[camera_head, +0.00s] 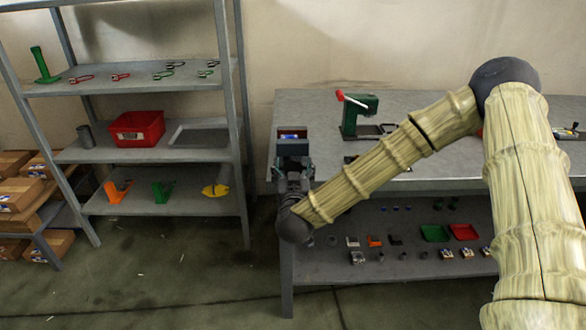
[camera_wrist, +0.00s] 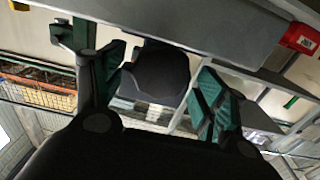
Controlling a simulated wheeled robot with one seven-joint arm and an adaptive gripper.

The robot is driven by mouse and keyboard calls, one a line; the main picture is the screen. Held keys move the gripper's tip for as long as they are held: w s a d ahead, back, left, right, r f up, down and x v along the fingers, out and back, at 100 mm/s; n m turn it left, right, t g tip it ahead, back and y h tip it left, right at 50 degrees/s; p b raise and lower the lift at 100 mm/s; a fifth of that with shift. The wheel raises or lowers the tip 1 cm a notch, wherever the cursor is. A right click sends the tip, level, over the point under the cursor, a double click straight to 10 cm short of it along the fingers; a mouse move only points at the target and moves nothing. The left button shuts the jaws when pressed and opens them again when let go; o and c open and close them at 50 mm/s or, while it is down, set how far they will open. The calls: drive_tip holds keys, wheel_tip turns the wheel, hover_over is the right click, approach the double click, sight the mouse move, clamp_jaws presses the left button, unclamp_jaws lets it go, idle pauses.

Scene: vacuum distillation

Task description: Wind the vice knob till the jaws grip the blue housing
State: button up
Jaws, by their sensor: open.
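In the wrist view a dark rounded knob (camera_wrist: 160,75) lies between the two teal fingers of my gripper (camera_wrist: 162,68). The fingers stand apart, with a visible gap on the right side; contact on the left is unclear. In the head view my gripper (camera_head: 293,158) is at the left front edge of the grey workbench. A small patch of blue, probably the blue housing (camera_head: 290,135), shows just beyond it. The vice jaws are mostly hidden by my gripper there, so I cannot tell whether they touch the housing.
A green press-like tool (camera_head: 360,118) with a red handle stands on the workbench (camera_head: 440,177), right of my gripper. The lower shelf (camera_head: 330,270) holds several small parts and trays. A grey rack (camera_head: 150,205) stands left, with open floor between.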

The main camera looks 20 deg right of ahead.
drive_tip(key=c, duration=1)
drive_tip(key=shift+d+m, duration=0.1)
drive_tip(key=shift+m, duration=0.6)
drive_tip(key=o, duration=1)
drive_tip(key=v, duration=1.2)
